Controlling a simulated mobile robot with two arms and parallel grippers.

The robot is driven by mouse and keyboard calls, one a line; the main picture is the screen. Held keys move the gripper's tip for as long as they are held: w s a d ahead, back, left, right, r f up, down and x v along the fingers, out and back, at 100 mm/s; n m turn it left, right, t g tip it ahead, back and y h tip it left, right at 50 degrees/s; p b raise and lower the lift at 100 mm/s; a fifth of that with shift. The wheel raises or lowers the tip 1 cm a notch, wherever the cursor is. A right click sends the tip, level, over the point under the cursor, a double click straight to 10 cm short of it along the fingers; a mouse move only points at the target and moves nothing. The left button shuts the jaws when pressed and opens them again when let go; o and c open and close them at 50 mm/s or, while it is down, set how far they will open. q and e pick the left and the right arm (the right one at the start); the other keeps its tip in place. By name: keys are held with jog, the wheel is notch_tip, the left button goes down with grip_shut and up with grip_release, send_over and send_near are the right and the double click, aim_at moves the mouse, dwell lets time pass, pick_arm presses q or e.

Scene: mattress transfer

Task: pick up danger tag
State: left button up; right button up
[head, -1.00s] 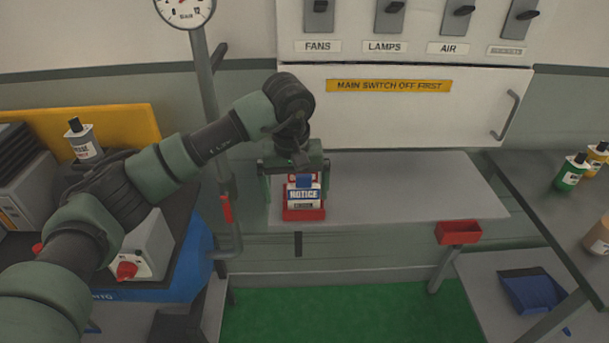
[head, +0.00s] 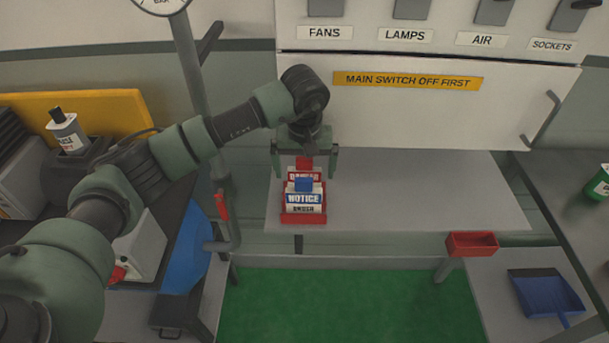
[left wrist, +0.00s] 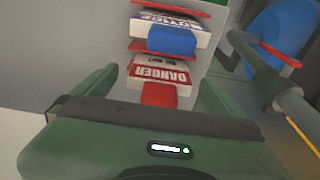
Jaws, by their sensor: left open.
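The danger tag (head: 306,177) has a white face with a red DANGER band and a red tab on top. It stands in a red holder (head: 303,219) on the grey shelf, behind a blue-tabbed notice tag (head: 304,198). In the left wrist view the danger tag (left wrist: 160,75) lies between my finger arms, with its red tab nearest the palm. My left gripper (head: 305,176) is open, pointing down, with one finger on each side of the tags. I cannot tell whether it touches them. My right gripper is not in view.
The grey shelf (head: 420,195) is clear to the right. A white switch panel (head: 400,110) rises behind it. A grey pipe (head: 208,110) stands left of the holder. A red bin (head: 472,243) and a blue dustpan (head: 545,292) are at lower right.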

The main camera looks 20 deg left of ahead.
pick_arm(q)
jog(key=shift+w+a+f, duration=0.1)
jog(key=shift+w+f, duration=0.1)
jog(key=shift+f, duration=0.4)
jog(key=shift+w+a+f, duration=0.1)
jog(key=shift+w+f, duration=0.05)
jog(key=shift+f, duration=0.45)
jog(key=shift+f+p, duration=0.25)
jog(key=shift+p, duration=0.05)
jog(key=c, duration=1.5)
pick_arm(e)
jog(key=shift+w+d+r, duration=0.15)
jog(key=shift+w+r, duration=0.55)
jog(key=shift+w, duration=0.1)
